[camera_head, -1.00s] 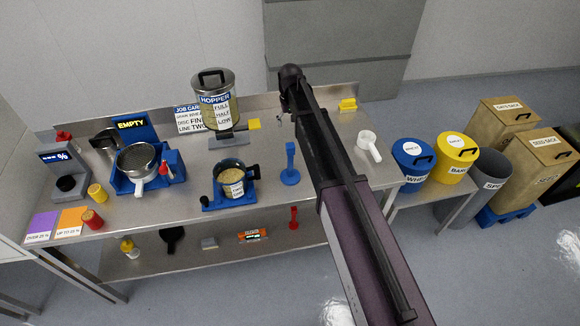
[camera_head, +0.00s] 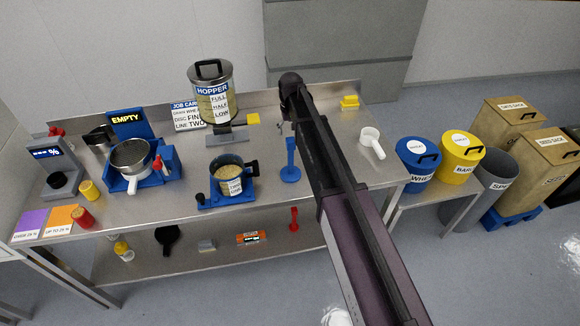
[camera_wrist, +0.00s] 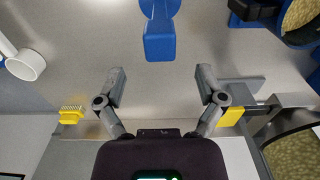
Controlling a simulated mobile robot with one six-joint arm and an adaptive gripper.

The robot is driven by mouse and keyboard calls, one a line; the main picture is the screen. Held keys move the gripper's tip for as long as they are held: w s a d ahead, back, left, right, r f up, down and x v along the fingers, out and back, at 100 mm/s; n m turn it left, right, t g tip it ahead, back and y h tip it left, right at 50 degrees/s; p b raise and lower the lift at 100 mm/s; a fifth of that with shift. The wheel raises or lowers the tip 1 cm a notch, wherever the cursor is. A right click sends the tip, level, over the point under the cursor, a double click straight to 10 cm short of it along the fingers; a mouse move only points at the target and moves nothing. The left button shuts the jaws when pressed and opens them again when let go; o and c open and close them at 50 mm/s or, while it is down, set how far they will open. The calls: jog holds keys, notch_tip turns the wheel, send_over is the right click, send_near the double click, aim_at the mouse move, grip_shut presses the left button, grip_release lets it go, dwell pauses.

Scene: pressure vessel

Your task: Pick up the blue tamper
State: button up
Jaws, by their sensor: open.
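The blue tamper (camera_head: 290,162) stands upright on the steel bench, with a round base and a thin stem topped by a block-like handle. In the wrist view the tamper (camera_wrist: 159,38) is at the top centre, its handle end towards me. My gripper (camera_wrist: 161,75) is open and empty, its two fingers spread apart. The tamper's handle lies just beyond the fingertips, roughly centred between them and not touching. In the head view my arm reaches over the bench just right of the tamper, and the fingers are mostly hidden.
A pot on a blue stand (camera_head: 229,180) is left of the tamper. The hopper (camera_head: 211,92) stands behind, its yellow handle (camera_head: 253,118) pointing towards the arm. A white scoop (camera_head: 371,141) and yellow brush (camera_head: 349,102) lie to the right. A red tamper (camera_head: 294,219) is on the lower shelf.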

aim_at(291, 139)
jog(key=shift+f+b, duration=0.5)
jog(key=shift+f, duration=0.3)
jog(key=shift+s+f+b, duration=0.15)
jog(key=shift+f+b, duration=2.45)
grip_shut()
